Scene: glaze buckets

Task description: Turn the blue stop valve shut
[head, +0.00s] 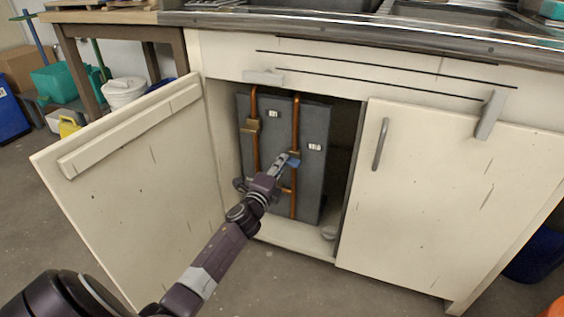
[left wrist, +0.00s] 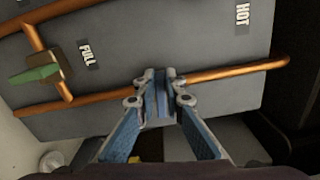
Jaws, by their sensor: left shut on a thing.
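The blue stop valve (head: 294,162) sits on the right-hand copper pipe (head: 295,202) inside the open sink cabinet. My left gripper (head: 284,163) reaches in from the front and is at the valve. In the left wrist view my left gripper (left wrist: 157,82) is shut on the blue valve handle (left wrist: 157,105), which shows as a narrow strip between the fingers. The copper pipe passes just behind the fingertips. The fingers hide much of the valve, so I cannot tell its exact angle. My right gripper is not in view.
The left cabinet door (head: 130,170) stands open beside my arm; the right door (head: 430,200) is shut. A green-handled valve (left wrist: 38,75) is on another pipe near a FULL label (left wrist: 87,54). A small pale object (head: 328,232) lies on the cabinet floor.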

